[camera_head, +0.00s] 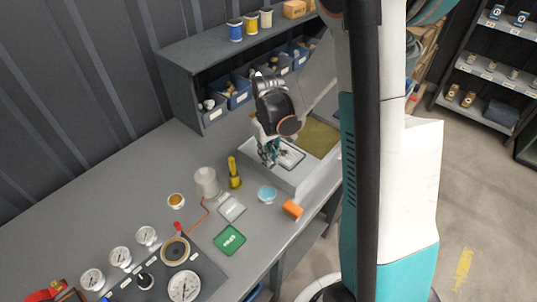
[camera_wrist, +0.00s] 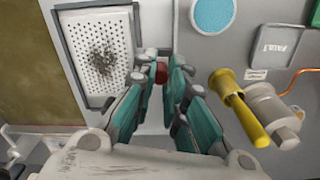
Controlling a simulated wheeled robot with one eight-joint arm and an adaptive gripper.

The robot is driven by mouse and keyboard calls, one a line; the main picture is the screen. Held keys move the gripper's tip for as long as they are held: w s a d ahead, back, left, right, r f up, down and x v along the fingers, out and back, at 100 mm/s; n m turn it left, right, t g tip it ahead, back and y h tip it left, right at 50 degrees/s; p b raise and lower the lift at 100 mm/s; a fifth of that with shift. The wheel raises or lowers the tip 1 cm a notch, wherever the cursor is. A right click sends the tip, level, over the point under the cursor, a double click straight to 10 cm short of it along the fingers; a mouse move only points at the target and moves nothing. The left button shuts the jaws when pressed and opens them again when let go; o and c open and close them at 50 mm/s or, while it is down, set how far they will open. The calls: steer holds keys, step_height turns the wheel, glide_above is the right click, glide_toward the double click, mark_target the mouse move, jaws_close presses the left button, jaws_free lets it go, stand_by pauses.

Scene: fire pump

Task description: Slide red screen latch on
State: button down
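The red screen latch (camera_wrist: 161,73) is a small red knob seen between my fingertips in the wrist view. My gripper (camera_wrist: 162,70) has teal fingers that lean inward, with only a narrow gap at the tips. The gap is filled by the red latch, and the fingers look shut on it. The perforated screen (camera_wrist: 113,39) is a white plate in a grey frame, left of the fingers, with a dark speckled patch. In the head view my gripper (camera_head: 268,152) reaches down at the white tray (camera_head: 288,176); the latch is hidden there.
A shelf with blue bins (camera_head: 233,96) stands behind. Gauges (camera_head: 184,286) sit at front left.

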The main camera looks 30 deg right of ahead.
steer(key=shift+w+d+b, duration=0.15)
steer(key=shift+w+d, duration=0.05)
steer(key=shift+d, duration=0.3)
steer(key=shift+w+d+b, duration=0.15)
steer(key=shift+w+d, duration=0.05)
steer(key=shift+d, duration=0.25)
steer(key=shift+a, duration=0.1)
steer(key=c, duration=1.6)
jaws_free()
steer(key=shift+w+d, duration=0.1)
steer(key=shift+d, duration=0.1)
steer(key=shift+a+r, duration=0.1)
step_height(320, 180, up, 12)
steer(key=shift+f, duration=0.1)
